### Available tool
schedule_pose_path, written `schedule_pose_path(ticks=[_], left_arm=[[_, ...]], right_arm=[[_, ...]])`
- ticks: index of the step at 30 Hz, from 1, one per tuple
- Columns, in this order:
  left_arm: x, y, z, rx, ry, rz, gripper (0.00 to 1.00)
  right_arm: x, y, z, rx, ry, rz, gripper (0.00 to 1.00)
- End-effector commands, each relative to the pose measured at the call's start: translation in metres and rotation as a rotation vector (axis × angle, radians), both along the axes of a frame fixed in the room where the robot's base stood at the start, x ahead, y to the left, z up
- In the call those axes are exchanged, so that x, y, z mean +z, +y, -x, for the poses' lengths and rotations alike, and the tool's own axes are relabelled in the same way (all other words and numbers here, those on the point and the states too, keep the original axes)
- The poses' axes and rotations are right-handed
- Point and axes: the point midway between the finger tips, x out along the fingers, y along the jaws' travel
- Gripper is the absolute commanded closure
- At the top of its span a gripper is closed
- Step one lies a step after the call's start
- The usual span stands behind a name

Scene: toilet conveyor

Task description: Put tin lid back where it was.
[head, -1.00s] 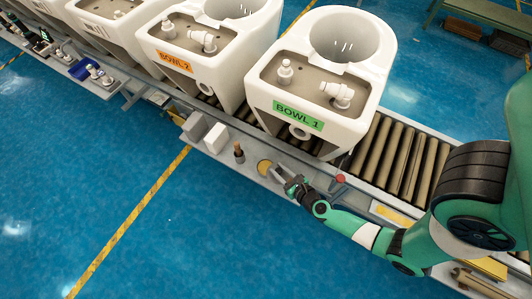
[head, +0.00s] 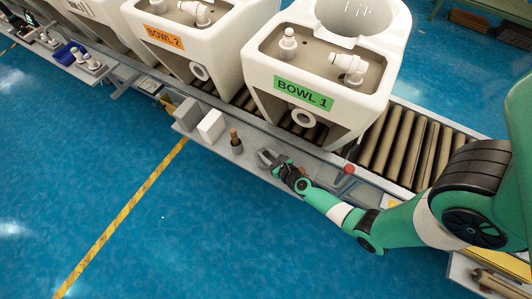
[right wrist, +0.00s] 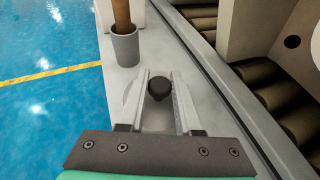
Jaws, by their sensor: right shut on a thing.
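My right gripper (head: 266,157) is at the narrow grey shelf along the conveyor, in front of Bowl 1. In the right wrist view, its two fingers (right wrist: 159,90) stand on either side of a black knob (right wrist: 159,88), which I take to be the tin lid's knob. A pale curved edge, perhaps the lid's rim, shows just left of the left finger. The rest of the lid is hidden by the fingers. I cannot tell whether the lid rests on a tin or on the shelf. My left gripper is not in view.
A grey cup with a wooden-handled tool (head: 235,137) stands on the shelf just left of my gripper. It is close ahead in the wrist view (right wrist: 124,45). Bowl 1 (head: 330,70) sits above, on the rollers.

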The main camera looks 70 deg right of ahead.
Motion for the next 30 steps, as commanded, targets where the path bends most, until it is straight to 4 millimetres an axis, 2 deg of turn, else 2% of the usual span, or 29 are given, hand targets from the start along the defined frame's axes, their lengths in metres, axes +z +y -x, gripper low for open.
schedule_pose_path(ticks=[9,10,15,23,26,30], left_arm=[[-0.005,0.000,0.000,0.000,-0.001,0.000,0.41],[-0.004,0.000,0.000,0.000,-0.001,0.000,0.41],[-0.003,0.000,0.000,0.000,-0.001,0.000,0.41],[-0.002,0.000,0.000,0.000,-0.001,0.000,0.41],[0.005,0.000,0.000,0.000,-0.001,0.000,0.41],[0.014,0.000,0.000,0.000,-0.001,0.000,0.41]], right_arm=[[-0.005,0.000,0.000,0.000,-0.001,0.000,1.00],[-0.004,0.000,0.000,0.000,0.000,-0.001,0.65],[-0.003,0.000,0.000,0.000,0.000,-0.001,0.37],[-0.002,0.000,0.000,0.000,0.000,-0.001,0.37],[0.005,0.000,0.000,0.000,-0.001,0.001,0.37],[0.014,0.012,0.018,0.001,0.001,-0.001,0.37]])
